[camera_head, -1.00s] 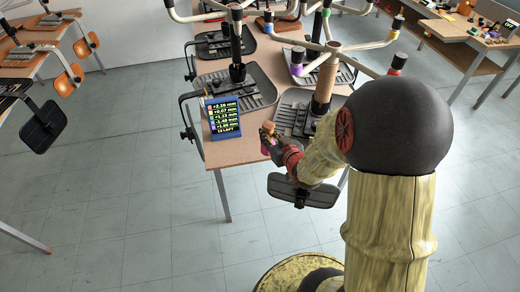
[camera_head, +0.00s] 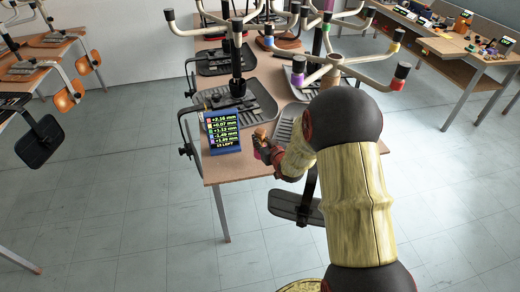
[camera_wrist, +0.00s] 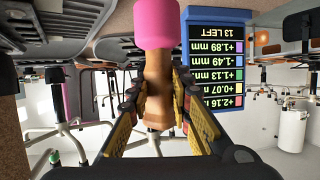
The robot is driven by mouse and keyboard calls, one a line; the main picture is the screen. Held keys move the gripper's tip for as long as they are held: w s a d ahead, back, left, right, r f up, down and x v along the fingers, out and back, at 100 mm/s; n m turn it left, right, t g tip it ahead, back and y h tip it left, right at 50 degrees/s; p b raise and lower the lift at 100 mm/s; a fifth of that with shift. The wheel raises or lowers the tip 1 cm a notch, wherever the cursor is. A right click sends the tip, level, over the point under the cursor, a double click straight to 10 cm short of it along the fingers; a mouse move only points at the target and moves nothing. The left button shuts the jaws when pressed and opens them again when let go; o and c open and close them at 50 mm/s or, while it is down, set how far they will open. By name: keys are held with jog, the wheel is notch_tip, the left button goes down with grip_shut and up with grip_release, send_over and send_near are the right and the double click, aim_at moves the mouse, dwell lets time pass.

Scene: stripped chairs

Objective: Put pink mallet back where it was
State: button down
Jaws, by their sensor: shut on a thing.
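My gripper (camera_wrist: 160,88) is shut on the wooden handle of the pink mallet (camera_wrist: 167,25). The wrist view shows its pink head beyond the fingertips and the tan handle between the fingers. In the head view my gripper (camera_head: 263,146) is at the near edge of the central table (camera_head: 240,168), just right of the blue display (camera_head: 223,148). There the mallet is small and partly hidden by the fingers. The display also shows in the wrist view (camera_wrist: 218,15), upside down, beside the mallet. I cannot make out the mallet's original place.
Upturned chairs with dark seat plates (camera_head: 240,104) and branching pale legs (camera_head: 345,62) crowd the table behind the gripper. A dark pad (camera_head: 295,207) hangs at the near edge, close to my arm. Side tables stand left and right. The floor (camera_head: 120,200) at front left is clear.

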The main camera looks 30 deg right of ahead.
jog(key=shift+w+f, duration=0.3)
jog(key=shift+f+b, duration=0.9)
jog(key=shift+f, duration=0.6)
jog(key=shift+f, duration=0.15)
jog(key=c, duration=1.6)
grip_release()
jog(key=shift+f, duration=0.1)
